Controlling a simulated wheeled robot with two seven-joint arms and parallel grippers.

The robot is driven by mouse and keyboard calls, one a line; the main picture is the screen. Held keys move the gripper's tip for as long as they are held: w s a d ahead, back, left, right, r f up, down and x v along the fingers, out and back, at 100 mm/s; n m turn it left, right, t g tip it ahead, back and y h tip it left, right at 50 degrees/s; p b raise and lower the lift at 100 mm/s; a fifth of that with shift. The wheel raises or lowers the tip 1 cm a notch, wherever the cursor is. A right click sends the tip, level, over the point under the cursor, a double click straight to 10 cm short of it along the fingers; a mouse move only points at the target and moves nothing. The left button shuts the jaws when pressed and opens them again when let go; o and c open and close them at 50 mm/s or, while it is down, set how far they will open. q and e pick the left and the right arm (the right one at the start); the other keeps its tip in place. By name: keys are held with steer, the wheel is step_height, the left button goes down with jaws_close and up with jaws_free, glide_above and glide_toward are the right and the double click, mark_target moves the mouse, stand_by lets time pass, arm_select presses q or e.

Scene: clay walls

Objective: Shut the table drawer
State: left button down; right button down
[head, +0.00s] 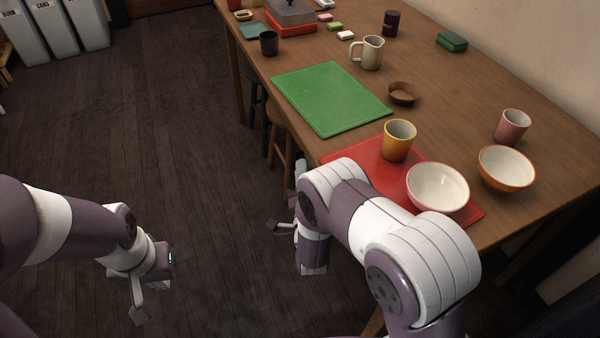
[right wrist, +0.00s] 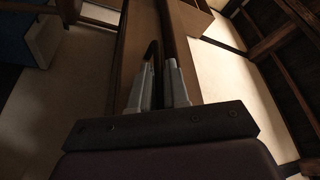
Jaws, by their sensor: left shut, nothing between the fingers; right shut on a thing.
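The wooden table (head: 450,85) runs along the right of the head view. Its drawer is hidden there behind my right arm. In the right wrist view a brown wooden front (right wrist: 134,65), seemingly the drawer's, rises in front of the fingers. A dark, curved handle (right wrist: 153,52) runs down between the fingertips. My right gripper (right wrist: 160,80) is shut on this handle; in the head view it is mostly hidden by its arm. How far the drawer stands out cannot be told. My left gripper (head: 139,300) is shut and empty, low over the floor at left, away from the table.
A red mat (head: 345,155) with a yellow cup (head: 398,142) and a pink-rimmed bowl (head: 437,188) lies near the table edge by my right arm. A green mat (head: 330,97) lies farther back. Stools (head: 284,140) stand under the table. The floor (head: 150,120) at left is clear.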

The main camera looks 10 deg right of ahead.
steer(key=shift+d, duration=0.15)
steer(key=c, duration=1.5)
jaws_free()
steer(key=shift+c, duration=0.2)
steer(key=shift+o, duration=0.3)
steer(key=shift+d, duration=0.15)
steer(key=p+v, duration=0.1)
steer(key=v, duration=1.1)
steer(key=shift+s+f+p, duration=0.15)
steer(key=shift+s+p, duration=0.15)
steer(key=shift+s, duration=0.05)
